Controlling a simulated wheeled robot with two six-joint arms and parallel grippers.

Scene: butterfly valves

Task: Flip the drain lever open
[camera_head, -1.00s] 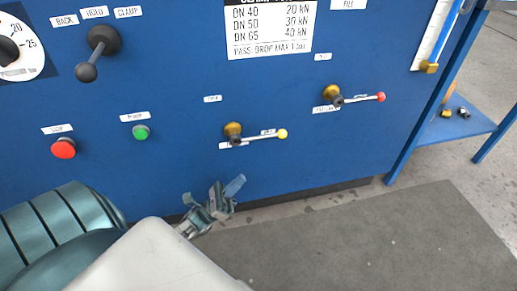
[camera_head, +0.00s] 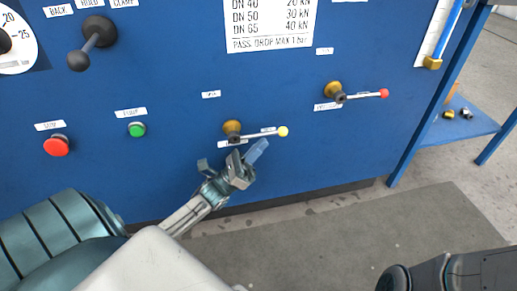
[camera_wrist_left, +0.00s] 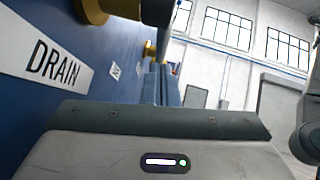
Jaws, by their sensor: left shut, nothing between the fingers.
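The lever with the yellow knob (camera_head: 283,131) points right from a brass valve (camera_head: 232,127) on the blue panel. In the left wrist view, a large label reading DRAIN (camera_wrist_left: 54,64) is close by, beside a brass fitting (camera_wrist_left: 95,10). My left gripper (camera_head: 254,154) is just below the yellow-knob lever in the head view, its fingers shut and empty. A gap shows between fingertips and lever there; contact cannot be told from the wrist view. The shut fingers also show in the wrist view (camera_wrist_left: 162,85). My right gripper is not in view.
A second brass valve with a red-knob lever (camera_head: 384,93) is to the right. A red button (camera_head: 56,145), a green button (camera_head: 136,130) and a black lever (camera_head: 90,45) are to the left. A blue shelf (camera_head: 458,128) stands right. A grey mat (camera_head: 340,235) lies below.

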